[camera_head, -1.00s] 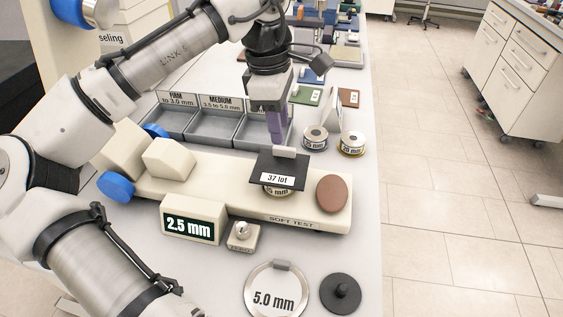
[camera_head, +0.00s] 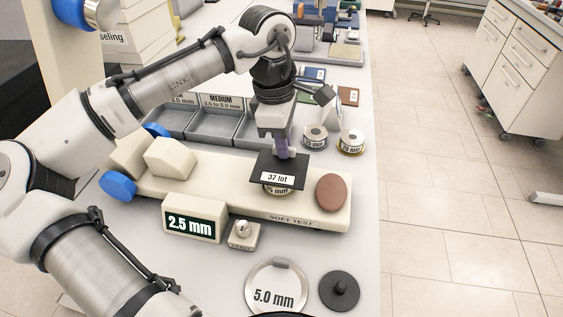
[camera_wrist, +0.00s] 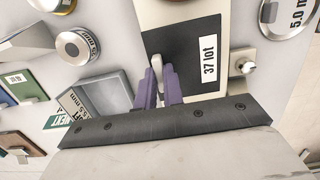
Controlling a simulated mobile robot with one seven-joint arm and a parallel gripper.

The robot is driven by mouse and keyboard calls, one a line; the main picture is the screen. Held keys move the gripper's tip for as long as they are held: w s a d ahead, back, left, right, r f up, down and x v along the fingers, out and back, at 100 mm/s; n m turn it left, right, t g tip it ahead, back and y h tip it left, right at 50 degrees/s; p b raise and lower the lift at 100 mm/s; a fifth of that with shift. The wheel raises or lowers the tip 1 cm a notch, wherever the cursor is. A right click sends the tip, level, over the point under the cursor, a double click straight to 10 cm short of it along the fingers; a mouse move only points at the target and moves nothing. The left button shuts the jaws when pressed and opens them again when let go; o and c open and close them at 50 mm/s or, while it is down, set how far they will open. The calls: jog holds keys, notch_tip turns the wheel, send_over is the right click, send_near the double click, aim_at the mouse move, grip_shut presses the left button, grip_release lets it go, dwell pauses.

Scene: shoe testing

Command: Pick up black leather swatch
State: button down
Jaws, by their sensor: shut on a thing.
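The black leather swatch (camera_head: 262,170), with a white "37 lot" label, lies over a metal ring (camera_head: 277,190) on the cream soft tester (camera_head: 230,190). My gripper (camera_head: 283,153) points down at the swatch's back edge. In the wrist view, the purple fingers of my gripper (camera_wrist: 160,88) are shut on the pale upright tab of the black swatch (camera_wrist: 185,42). The swatch looks flat; I cannot tell whether it is clear of the ring.
A brown round pad (camera_head: 331,193) sits right of the swatch. Grey bins (camera_head: 210,125) stand behind, and two labelled metal rings stand to the right (camera_head: 315,138). A "2.5 mm" display (camera_head: 191,222) is in front. A 5.0 mm ring (camera_head: 276,287) and black disc (camera_head: 340,291) lie nearer.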

jog(key=shift+r, duration=0.1)
notch_tip(320, 180, up, 28)
jog(key=p, duration=0.3)
dwell(0.4)
notch_tip(320, 180, down, 2)
jog(key=shift+f+b, duration=0.15)
jog(key=shift+b, duration=0.65)
jog(key=shift+s+d, duration=0.1)
